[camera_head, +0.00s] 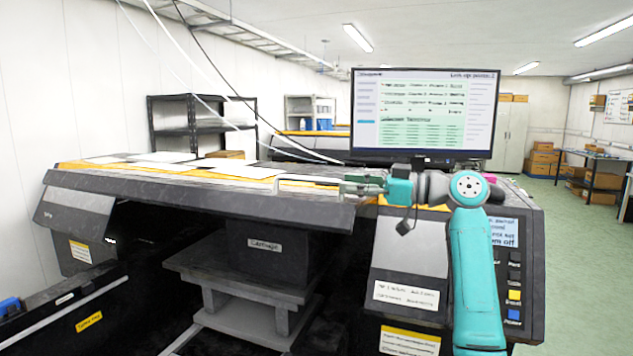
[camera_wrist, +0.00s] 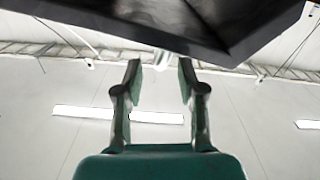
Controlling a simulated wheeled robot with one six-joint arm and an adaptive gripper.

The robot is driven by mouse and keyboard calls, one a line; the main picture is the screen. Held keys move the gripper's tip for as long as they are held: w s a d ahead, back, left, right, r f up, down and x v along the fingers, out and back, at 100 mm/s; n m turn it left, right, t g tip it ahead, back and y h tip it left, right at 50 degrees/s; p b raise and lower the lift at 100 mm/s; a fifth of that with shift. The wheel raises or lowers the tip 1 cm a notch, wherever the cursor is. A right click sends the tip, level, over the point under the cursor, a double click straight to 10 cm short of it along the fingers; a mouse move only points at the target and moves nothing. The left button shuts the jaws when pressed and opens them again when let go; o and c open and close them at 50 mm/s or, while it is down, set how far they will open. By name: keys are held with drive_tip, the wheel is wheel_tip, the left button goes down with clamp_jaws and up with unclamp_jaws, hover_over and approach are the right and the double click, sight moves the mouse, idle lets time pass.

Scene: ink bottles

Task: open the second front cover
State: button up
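A large dark printer fills the middle of the head view. A long dark grey panel (camera_head: 190,193) runs along its upper front, above an open dark space. A lighter grey cover (camera_head: 410,245) with a white label is at the right front, and another grey panel (camera_head: 75,212) is at the left end. I cannot tell which is the second front cover. My gripper (camera_head: 346,186) points left at the right end of the long panel. In the wrist view its fingers (camera_wrist: 159,68) are apart with nothing held, close to a dark panel edge (camera_wrist: 215,45); contact is unclear.
A monitor (camera_head: 425,112) stands behind my gripper. A box labelled as a carriage (camera_head: 262,246) sits under the long panel. Paper sheets (camera_head: 245,171) lie on the printer top. Buttons (camera_head: 514,295) are at the right front. Green floor (camera_head: 575,240) is clear at right.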

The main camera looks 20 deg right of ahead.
sight(318, 181)
drive_tip(key=x, duration=0.8)
clamp_jaws()
